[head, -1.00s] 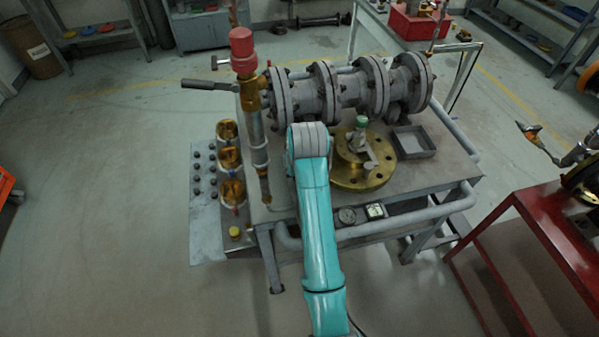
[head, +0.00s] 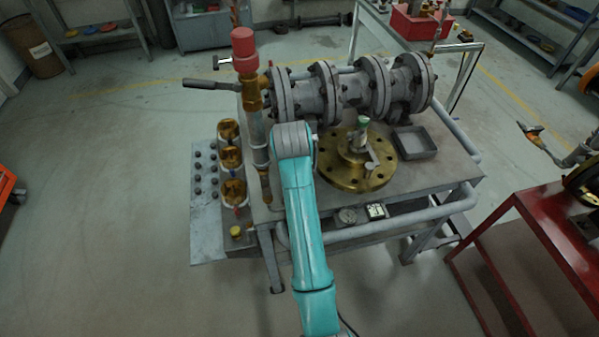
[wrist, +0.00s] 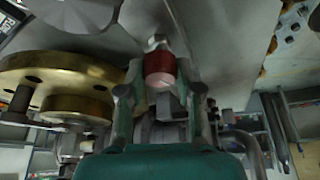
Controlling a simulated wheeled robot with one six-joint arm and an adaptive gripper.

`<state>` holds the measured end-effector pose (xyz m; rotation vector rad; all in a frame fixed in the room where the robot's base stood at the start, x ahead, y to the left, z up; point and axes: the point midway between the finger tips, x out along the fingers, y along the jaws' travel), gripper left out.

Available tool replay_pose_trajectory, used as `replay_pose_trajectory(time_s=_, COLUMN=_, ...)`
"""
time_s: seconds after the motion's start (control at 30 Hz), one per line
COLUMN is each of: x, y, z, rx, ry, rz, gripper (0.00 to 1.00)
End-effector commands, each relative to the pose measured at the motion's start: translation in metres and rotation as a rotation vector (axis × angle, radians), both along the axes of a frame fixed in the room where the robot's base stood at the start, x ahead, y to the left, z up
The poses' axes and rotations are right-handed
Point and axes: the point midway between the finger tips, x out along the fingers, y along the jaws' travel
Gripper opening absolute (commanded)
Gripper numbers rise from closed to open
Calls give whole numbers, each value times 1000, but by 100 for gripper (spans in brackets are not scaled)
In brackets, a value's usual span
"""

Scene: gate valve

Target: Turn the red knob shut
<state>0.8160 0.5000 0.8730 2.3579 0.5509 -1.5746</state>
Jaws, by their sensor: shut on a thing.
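In the wrist view, the red knob (wrist: 159,64) sits between the two fingers of my gripper (wrist: 160,98). A pale hex fitting shows just above it in the picture. The fingers are shut on the knob, one on each side. In the head view my arm's turquoise link covers the gripper and knob, at the near side of the workbench (head: 410,190). I cannot tell the knob's turn angle.
Grey flanged pipework (head: 345,90) lies along the bench's back. A brass flange (head: 345,178) and a grey tray (head: 415,142) stand right of my arm. A tall brass pipe with a red cap (head: 244,50) stands left. A red table (head: 530,250) is at right.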

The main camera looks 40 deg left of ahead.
Motion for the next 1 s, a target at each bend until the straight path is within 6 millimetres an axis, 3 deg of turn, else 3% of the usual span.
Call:
replay_pose_trajectory(time_s=0.13, x=0, y=-1, z=-1, rx=-3, ry=2, rz=1, gripper=0)
replay_pose_trajectory(time_s=0.17, x=0, y=-1, z=-1, rx=-3, ry=2, rz=1, gripper=37)
replay_pose_trajectory(time_s=0.27, x=0, y=0, z=-1, rx=-3, ry=2, rz=1, gripper=60)
replay_pose_trajectory(time_s=0.67, x=-2, y=-1, z=6, rx=1, ry=-1, rz=1, gripper=60)
replay_pose_trajectory(time_s=1.0, x=-19, y=-9, z=53, rx=1, ry=-1, rz=1, gripper=60)
